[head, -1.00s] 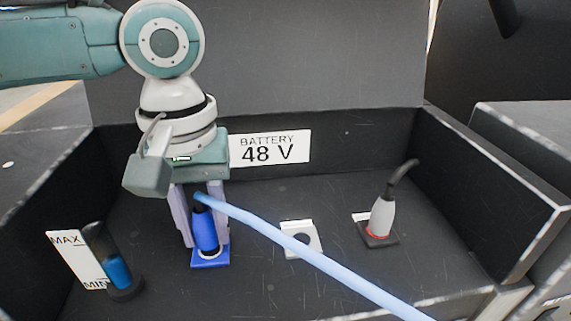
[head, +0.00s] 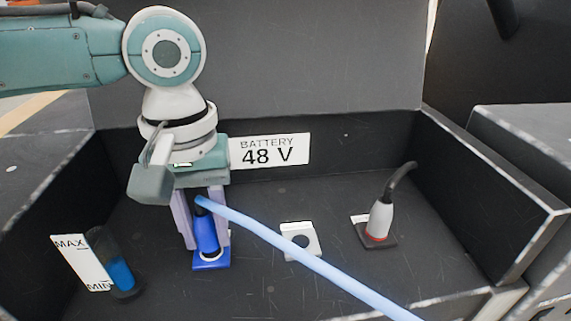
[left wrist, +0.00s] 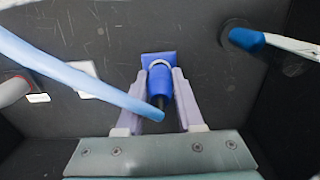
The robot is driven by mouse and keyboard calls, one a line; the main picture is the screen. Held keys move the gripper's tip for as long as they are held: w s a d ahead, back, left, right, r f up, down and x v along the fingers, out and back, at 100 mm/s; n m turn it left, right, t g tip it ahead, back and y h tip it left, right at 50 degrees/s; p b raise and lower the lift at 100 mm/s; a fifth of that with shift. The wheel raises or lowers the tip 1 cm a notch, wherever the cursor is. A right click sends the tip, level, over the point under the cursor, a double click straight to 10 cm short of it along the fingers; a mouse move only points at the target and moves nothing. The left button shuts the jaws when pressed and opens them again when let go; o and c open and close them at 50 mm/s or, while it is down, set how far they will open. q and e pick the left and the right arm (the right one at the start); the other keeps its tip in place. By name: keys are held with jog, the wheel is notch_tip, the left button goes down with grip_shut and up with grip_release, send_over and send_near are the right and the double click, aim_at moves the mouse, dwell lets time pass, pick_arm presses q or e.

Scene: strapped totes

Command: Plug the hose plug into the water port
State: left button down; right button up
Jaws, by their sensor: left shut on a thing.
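The blue hose plug (head: 205,233) stands nearly upright at the blue water port (head: 211,264) on the floor of the dark tray. Its lower end meets the port's light ring; how deep it sits I cannot tell. My left gripper (head: 207,242) is shut on the plug, one pale finger on each side. The left wrist view also shows the plug (left wrist: 160,84) between the fingers, with the port's blue plate (left wrist: 150,58) just beyond. A light blue hose (head: 310,262) runs from the plug's top toward the lower right. My right gripper is not in view.
A white plate with a round hole (head: 314,240) lies to the right. Beyond it stands a grey plug (head: 381,219) with a red ring and black cable. A gauge tube with blue liquid (head: 120,272) stands at left by a MAX/MIN label. Tray walls surround these; a "BATTERY 48 V" label (head: 270,150) is behind.

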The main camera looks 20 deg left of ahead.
aim_at(198, 201)
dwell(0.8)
pick_arm(q)
jog(key=shift+p, duration=0.6)
jog(key=shift+f, duration=0.6)
jog(key=c, duration=0.7)
grip_release()
jog(key=shift+o, duration=1)
jog(key=shift+r, duration=0.15)
jog(key=shift+o, duration=0.2)
notch_tip(198, 201, up, 10)
jog(key=shift+f, duration=0.15)
